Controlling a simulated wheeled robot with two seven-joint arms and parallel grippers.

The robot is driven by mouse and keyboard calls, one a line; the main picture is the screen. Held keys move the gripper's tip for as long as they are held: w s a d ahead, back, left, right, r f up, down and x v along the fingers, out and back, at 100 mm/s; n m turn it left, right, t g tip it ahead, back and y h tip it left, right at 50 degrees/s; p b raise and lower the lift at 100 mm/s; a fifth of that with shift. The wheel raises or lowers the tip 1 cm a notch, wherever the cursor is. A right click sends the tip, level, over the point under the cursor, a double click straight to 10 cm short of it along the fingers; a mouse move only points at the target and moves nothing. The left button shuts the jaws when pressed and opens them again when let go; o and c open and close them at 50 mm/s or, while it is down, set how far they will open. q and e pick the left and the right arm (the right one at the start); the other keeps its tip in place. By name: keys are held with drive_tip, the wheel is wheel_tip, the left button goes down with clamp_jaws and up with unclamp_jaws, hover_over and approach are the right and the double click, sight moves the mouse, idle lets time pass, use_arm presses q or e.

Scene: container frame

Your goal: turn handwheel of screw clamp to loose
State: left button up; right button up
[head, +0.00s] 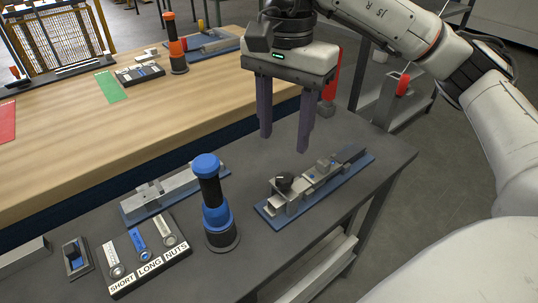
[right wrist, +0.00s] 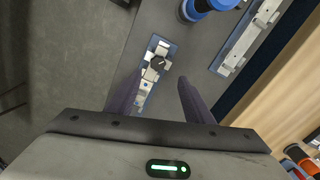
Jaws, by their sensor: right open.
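The screw clamp (head: 318,180) is a silver block assembly on a blue base plate, lying on the dark table. Its black handwheel (head: 284,181) is at the near left end of the clamp. My right gripper (head: 285,143) points down above the clamp, open and empty, with a gap between its fingertips and the handwheel. In the right wrist view, the handwheel (right wrist: 158,63) shows beyond the fingertips, roughly between the two fingers, and the clamp runs back below it. My left gripper is not in view.
A blue and black post (head: 214,214) stands left of the clamp. A second silver fixture (head: 165,190) lies behind it on a blue plate. A tray labelled SHORT, LONG, NUTS (head: 150,279) is at the front left. A wooden table (head: 170,100) lies beyond. The dark table is clear right of the clamp.

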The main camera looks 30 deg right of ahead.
sight(284, 178)
drive_tip(key=f, duration=0.2)
drive_tip(key=f+b, duration=0.1)
drive_tip(key=f, duration=0.2)
drive_tip(key=f+b, duration=0.1)
drive_tip(key=f, duration=0.2)
drive_tip(key=shift+s+f, duration=0.2)
drive_tip(key=shift+s, duration=0.15)
drive_tip(key=shift+f, duration=0.6)
drive_tip(key=c, duration=1)
drive_tip(key=shift+c, duration=0.2)
